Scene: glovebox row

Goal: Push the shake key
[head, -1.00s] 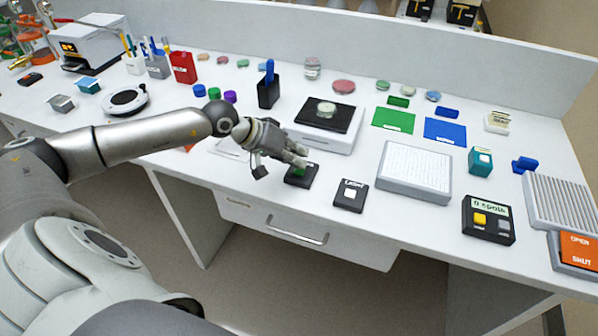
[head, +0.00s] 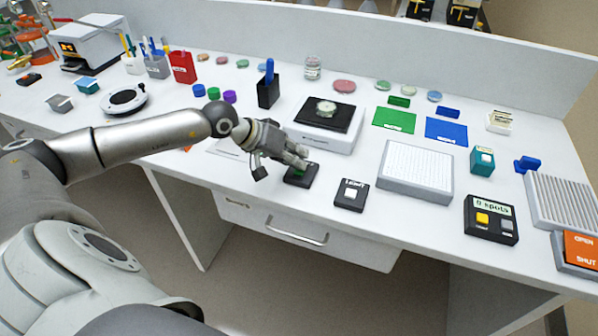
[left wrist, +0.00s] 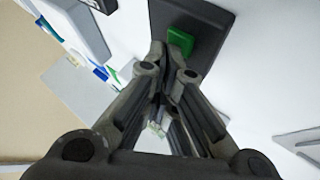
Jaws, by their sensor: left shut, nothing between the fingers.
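A small black box (head: 301,182) with a green key stands near the front edge of the bench, in front of the platform with a black top. In the left wrist view the green key (left wrist: 181,40) sits on its dark box (left wrist: 213,22). My left gripper (head: 303,160) is shut and empty, its fingertips at the key and hiding part of it. In the left wrist view the gripper's fingertips (left wrist: 172,58) lie right at the key's near edge. I cannot tell whether they touch it. My right gripper is not in view.
A black box labelled LIGHT (head: 351,194) stands just right of the key's box. Behind is the black-topped platform (head: 315,136) with a round dish (head: 326,107). A white grid plate (head: 415,170) and a counter box (head: 491,220) stand farther right. A drawer (head: 300,236) is below.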

